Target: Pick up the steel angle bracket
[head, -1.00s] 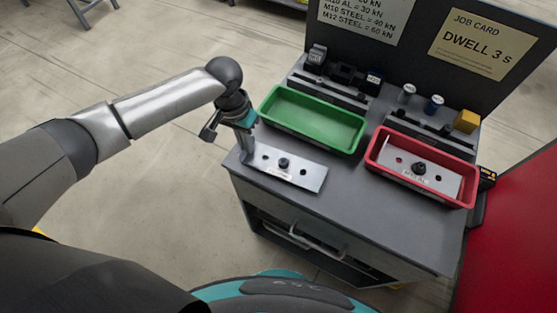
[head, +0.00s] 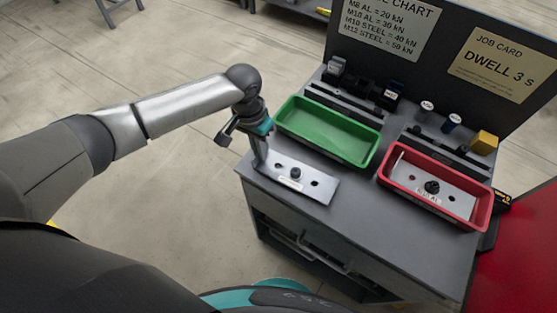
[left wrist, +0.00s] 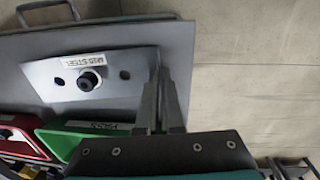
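The steel angle bracket (head: 315,188) is a flat grey plate with a dark centre bolt, two holes and a white label. It lies on the bench top near the front left edge, left of the red tray. In the left wrist view the bracket (left wrist: 107,81) shows a label that appears to read M10 STEEL. My left gripper (head: 260,160) points down at its left end. In the left wrist view the fingers (left wrist: 160,85) are close together at the bracket's end and appear shut on its upright flange, which they mostly hide. My right gripper is not in view.
An empty green tray (head: 288,126) stands just behind the bracket. A red tray (head: 470,218) at the right holds a similar plate (head: 408,177). Dark racks, small cylinders and a yellow block (head: 484,142) line the back, below an upright board (head: 440,75). Bare bench lies in front of the red tray.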

